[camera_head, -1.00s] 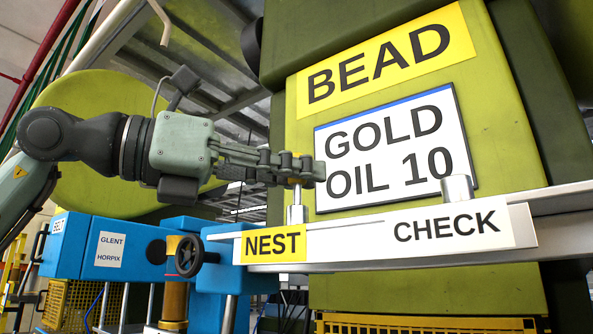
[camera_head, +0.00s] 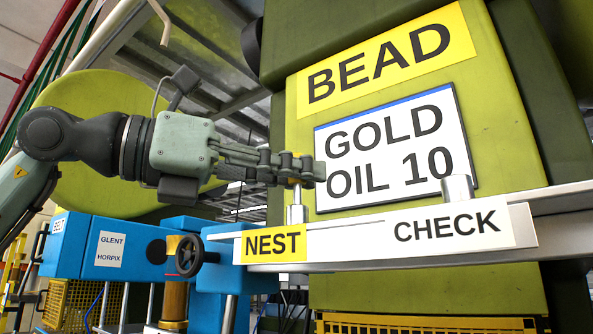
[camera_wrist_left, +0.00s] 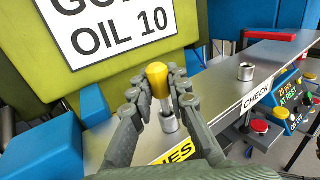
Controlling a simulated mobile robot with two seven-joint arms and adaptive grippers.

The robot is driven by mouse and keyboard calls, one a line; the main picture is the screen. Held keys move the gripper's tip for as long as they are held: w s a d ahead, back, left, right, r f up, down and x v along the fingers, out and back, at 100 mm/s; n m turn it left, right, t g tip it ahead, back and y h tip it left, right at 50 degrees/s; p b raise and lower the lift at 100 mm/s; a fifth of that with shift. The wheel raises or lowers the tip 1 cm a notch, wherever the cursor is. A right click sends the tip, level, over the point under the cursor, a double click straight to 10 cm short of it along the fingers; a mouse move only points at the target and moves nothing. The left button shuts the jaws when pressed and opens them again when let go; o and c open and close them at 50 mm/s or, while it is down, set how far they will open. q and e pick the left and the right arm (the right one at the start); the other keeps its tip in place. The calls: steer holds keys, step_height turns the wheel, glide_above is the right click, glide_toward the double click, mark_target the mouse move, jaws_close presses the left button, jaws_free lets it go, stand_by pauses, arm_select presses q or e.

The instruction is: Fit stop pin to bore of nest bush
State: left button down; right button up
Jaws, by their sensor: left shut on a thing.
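The stop pin has a yellow head (camera_wrist_left: 157,75) and a grey shank (camera_head: 297,195). My left gripper (camera_head: 298,168) is shut on the yellow head, with a finger on each side of it in the left wrist view. The pin stands roughly upright over the nest bush (camera_head: 297,214), a short metal cylinder on the rail behind the yellow NEST label. The bush also shows in the left wrist view (camera_wrist_left: 168,123). The shank reaches down to the bush mouth; I cannot tell whether its tip is inside the bore. My right gripper is not in view.
A second metal bush (camera_head: 457,188) stands on the rail (camera_head: 350,258) above the CHECK label; the rail between is clear. The green BEAD machine (camera_head: 400,150) rises close behind. A blue unit with a black handwheel (camera_head: 189,256) is at lower left.

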arm_select(q)
steer(key=c, duration=1.4)
jaws_free()
steer(key=v, duration=1.2)
